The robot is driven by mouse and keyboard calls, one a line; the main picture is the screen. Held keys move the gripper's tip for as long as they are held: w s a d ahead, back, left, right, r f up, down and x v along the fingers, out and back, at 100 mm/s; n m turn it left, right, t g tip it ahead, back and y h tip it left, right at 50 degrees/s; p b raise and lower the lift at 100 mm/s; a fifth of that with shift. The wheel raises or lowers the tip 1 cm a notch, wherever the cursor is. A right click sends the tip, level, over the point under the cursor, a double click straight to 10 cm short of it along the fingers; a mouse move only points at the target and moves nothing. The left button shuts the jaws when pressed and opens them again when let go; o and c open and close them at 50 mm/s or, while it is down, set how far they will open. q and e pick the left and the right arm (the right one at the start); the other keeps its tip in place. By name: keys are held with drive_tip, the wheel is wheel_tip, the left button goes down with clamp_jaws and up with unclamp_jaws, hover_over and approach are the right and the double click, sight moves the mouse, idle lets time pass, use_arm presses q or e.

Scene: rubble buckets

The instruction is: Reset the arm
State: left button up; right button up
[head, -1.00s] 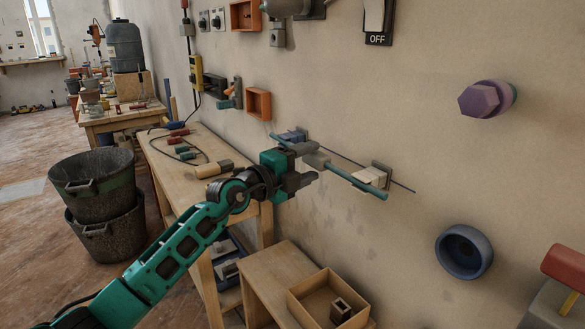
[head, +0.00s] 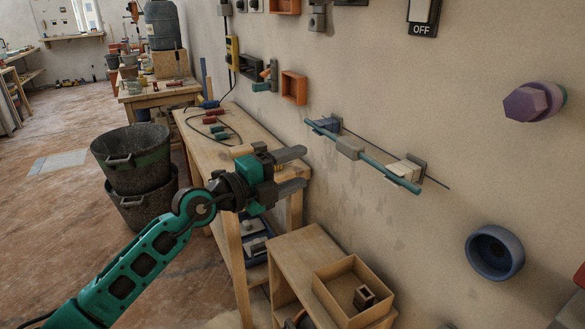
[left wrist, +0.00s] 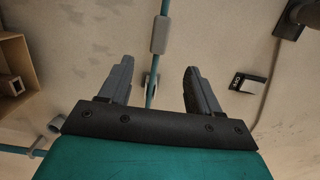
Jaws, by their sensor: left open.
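My left gripper (head: 298,170) is open and empty in the head view, in front of the wall and over the end of the wooden workbench. Its two grey fingers point right, apart from the teal bar. The teal bar (head: 376,165) with a grey block (head: 350,149) on it is mounted on the wall to the right of the fingers. My right gripper is not in view.
A wooden workbench (head: 205,133) holds red and green handled items and a cable. Stacked black buckets (head: 131,150) stand on the floor at left. A low wooden stand with an open box (head: 335,300) is below.

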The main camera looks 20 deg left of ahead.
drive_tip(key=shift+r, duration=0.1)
use_arm(q)
drive_tip(key=s+d+f+n+g+y+p, duration=0.2)
drive_tip(key=s+f+n+y+p, duration=0.1)
drive_tip(key=s+f+n, duration=0.7)
drive_tip(key=s+d+f+n+g+y+p, duration=0.2)
drive_tip(key=s+d+f+n+y+p, duration=0.1)
drive_tip(key=s+f+n, duration=0.8)
wheel_tip(320, 180, down, 4)
drive_tip(key=shift+s+d+r+g+y+p, duration=0.2)
drive_tip(key=shift+s+g+y+p, duration=0.35)
drive_tip(key=shift+s, duration=0.65)
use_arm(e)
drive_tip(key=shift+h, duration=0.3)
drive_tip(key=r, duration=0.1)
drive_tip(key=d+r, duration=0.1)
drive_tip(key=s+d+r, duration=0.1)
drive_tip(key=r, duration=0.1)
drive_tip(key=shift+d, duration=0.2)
